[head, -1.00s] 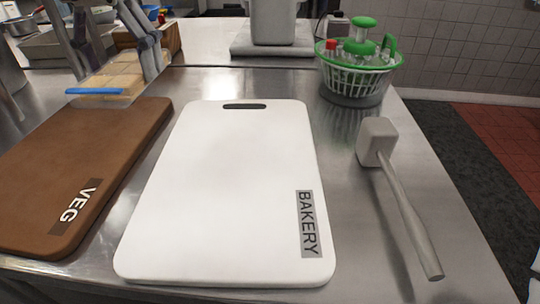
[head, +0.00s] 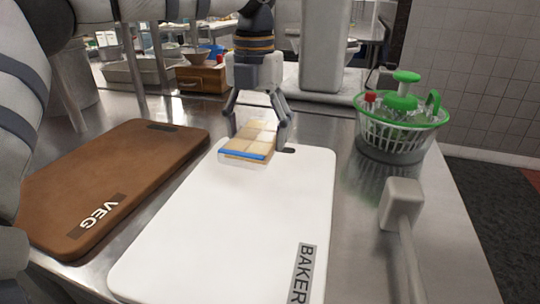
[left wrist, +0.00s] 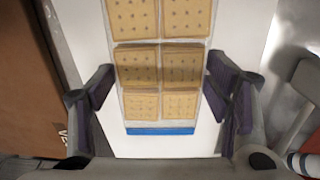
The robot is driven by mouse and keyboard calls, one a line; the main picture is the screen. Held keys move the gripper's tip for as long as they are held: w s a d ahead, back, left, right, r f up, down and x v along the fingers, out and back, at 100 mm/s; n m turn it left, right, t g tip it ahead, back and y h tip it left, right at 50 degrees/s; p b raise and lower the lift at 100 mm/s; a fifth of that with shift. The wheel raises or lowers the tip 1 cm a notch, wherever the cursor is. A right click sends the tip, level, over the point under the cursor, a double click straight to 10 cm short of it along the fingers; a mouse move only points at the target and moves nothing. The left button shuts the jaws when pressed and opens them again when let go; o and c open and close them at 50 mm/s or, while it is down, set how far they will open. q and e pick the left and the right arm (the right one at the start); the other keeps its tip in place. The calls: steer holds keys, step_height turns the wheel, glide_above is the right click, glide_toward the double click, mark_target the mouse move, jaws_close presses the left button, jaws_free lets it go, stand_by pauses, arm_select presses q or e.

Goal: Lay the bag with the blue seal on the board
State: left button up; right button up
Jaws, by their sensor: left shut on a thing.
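The clear bag (head: 249,141) of square crackers with a blue seal is over the far end of the white board (head: 225,215) marked BAKERY. Its blue seal faces the near side. My left gripper (head: 259,140) comes down from above, shut on the bag with a finger at each side. In the left wrist view the bag (left wrist: 160,65) lies between the fingers, its blue seal at the bottom, with white board around it. I cannot tell whether the bag's underside touches the board. My right gripper is not in view.
A brown board (head: 120,180) marked VEG lies to the left. A green and white basket (head: 400,125) and a mallet (head: 401,205) stand to the right. A wooden box (head: 202,77) is behind. The near part of the white board is clear.

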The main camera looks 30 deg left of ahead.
mark_target(267, 132)
arm_select(q)
steer(key=f, duration=0.1)
steer(key=w+d+f, duration=0.1)
steer(key=f, duration=0.3)
steer(key=shift+w+d+f, duration=0.2)
steer(key=shift+w, duration=0.1)
steer(key=shift+r, duration=0.1)
steer(key=o, duration=1.2)
steer(key=shift+f, duration=0.2)
steer(key=shift+r, duration=0.1)
step_height(267, 132, up, 12)
steer(key=shift+r, duration=0.1)
